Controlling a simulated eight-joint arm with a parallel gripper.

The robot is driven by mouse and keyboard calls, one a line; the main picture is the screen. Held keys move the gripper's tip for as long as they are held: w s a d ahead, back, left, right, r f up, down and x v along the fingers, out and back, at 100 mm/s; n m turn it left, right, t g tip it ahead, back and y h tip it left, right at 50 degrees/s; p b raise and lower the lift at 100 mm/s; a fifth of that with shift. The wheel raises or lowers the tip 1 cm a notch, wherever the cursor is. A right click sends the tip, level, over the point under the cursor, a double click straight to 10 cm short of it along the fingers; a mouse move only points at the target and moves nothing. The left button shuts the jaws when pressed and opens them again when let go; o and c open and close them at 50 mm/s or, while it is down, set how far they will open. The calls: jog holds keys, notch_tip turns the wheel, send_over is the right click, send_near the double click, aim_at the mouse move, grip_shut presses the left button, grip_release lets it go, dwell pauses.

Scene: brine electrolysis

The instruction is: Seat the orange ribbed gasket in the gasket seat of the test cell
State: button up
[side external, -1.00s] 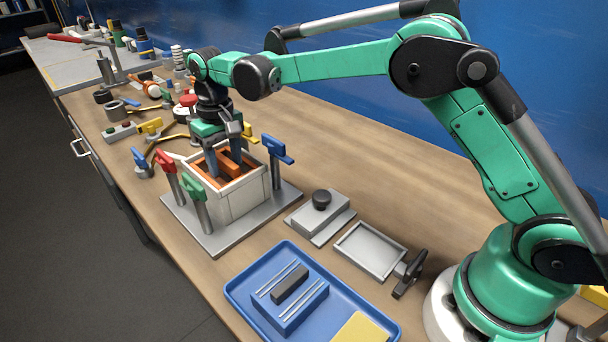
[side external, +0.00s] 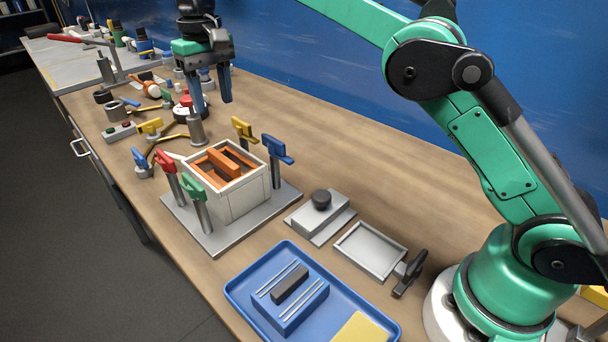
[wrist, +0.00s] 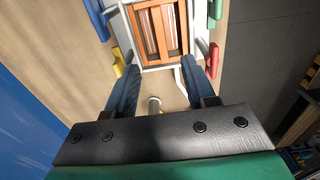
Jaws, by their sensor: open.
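The orange ribbed gasket (side external: 224,162) lies inside the open top of the pale box-shaped test cell (side external: 243,199). Its outer edge is near the cell's rim and a raised orange bar crosses its middle. In the wrist view the gasket (wrist: 145,36) fills the cell opening, with ribs on both sides of the bar. The gasket seat is hidden under it, so I cannot tell whether it is fully down. My gripper (side external: 215,108) is open and empty, above and behind the cell, clear of the gasket. The two blue-grey fingers (wrist: 160,75) are spread apart in the wrist view.
Red (side external: 166,165), green (side external: 194,187), blue (side external: 277,148) and yellow (side external: 243,128) handled clamps stand around the cell on a grey base plate (side external: 217,246). A blue tray (side external: 240,291) lies in front. The bench right of the cell is mostly clear at the back.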

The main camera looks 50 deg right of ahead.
jog(key=s+d+r+t, duration=0.3)
jog(key=s+d, duration=0.2)
jog(key=s, duration=0.2)
jog(key=s+d+f+t, duration=0.3)
jog(key=s+f+t, duration=0.1)
jog(key=s+f, duration=0.5)
jog(key=shift+s+f, duration=0.2)
jog(key=shift+s, duration=0.95)
